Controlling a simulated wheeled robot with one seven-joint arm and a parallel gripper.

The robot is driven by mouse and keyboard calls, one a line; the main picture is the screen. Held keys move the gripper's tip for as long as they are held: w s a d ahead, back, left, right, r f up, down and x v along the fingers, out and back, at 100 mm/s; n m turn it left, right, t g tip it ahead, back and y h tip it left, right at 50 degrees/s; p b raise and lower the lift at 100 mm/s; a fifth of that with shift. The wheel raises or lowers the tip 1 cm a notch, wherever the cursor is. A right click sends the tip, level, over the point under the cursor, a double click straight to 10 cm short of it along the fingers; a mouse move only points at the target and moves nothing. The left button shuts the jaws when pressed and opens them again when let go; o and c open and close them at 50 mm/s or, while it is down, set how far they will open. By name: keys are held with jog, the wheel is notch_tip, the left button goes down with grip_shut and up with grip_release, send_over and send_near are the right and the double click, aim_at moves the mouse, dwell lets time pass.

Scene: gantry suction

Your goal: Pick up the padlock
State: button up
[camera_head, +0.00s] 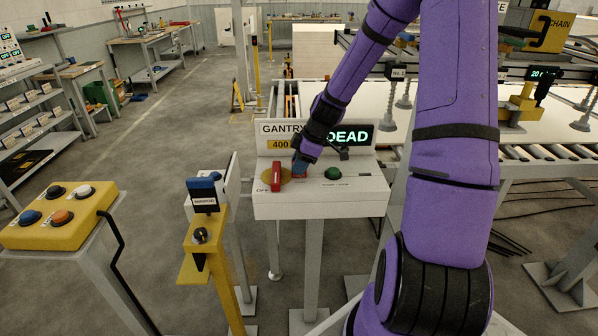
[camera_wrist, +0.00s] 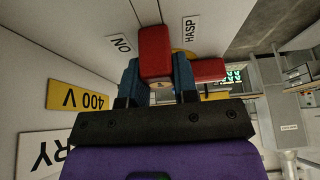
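The padlock appears as a red block (camera_wrist: 155,50) between my blue fingertips in the wrist view. My gripper (camera_wrist: 158,82) has one finger along each side of it, with no clear gap, so it looks shut on the block. In the head view my gripper (camera_head: 300,166) points down at the white GANTRY control box, and only a bit of red shows by the fingertips. The padlock's shackle and its hold on the box are hidden.
A red switch handle (camera_head: 276,176) on a yellow disc is close left of my gripper. A green button (camera_head: 333,173) is to the right. The upright panel reads DEAD (camera_head: 350,135). A yellow post (camera_head: 205,238) and a yellow button box (camera_head: 58,216) stand left.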

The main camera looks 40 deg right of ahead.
jog(key=shift+c, duration=0.9)
jog(key=shift+r, duration=0.1)
